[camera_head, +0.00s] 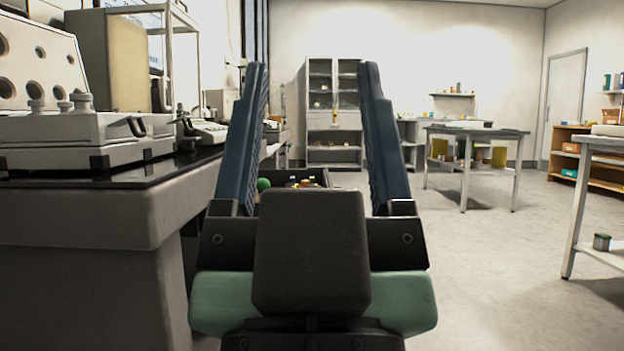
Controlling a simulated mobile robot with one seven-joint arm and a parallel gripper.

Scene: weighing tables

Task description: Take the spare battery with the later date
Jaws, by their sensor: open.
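My gripper (312,80) is in the middle of the head view, its two blue fingers wide apart with nothing between them. Past its base, a dark open box or drawer (322,174) shows between the fingers. Several small coloured items (302,183) lie in it, and a green round thing (263,185) is at its left. They are too small and too far covered by my gripper to tell whether any is a battery. No date can be read anywhere in view.
A dark-topped bench (120,215) with weighing equipment (75,130) stands close on the left. A glass-door cabinet (334,150) is at the back. A table (478,131) stands right of centre, and another table (590,205) at the right edge. The floor (480,270) between is clear.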

